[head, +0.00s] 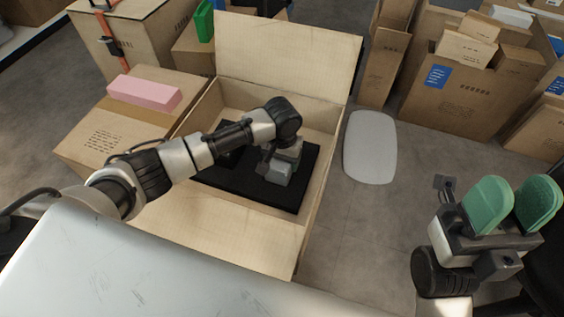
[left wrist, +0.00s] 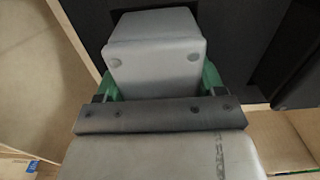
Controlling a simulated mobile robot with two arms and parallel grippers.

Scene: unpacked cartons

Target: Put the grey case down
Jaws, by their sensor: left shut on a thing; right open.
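The grey case (head: 278,174) is in the open carton (head: 309,215), over the black insert (head: 245,188). My left gripper (head: 284,160) reaches down into the carton and is shut on the case. In the left wrist view the case (left wrist: 155,50) sits between the green finger pads of my left gripper (left wrist: 158,82), with black material around it. I cannot tell whether the case touches the insert. My right gripper (head: 512,205) is open and empty, with green pads apart, at the lower right of the head view.
A pink block (head: 144,93) lies on a closed carton (head: 105,138) to the left. A rounded pale grey panel (head: 370,147) is on the floor to the right. A carton full of smaller boxes (head: 457,95) stands at the upper right. The carton's back flap (head: 288,55) stands up.

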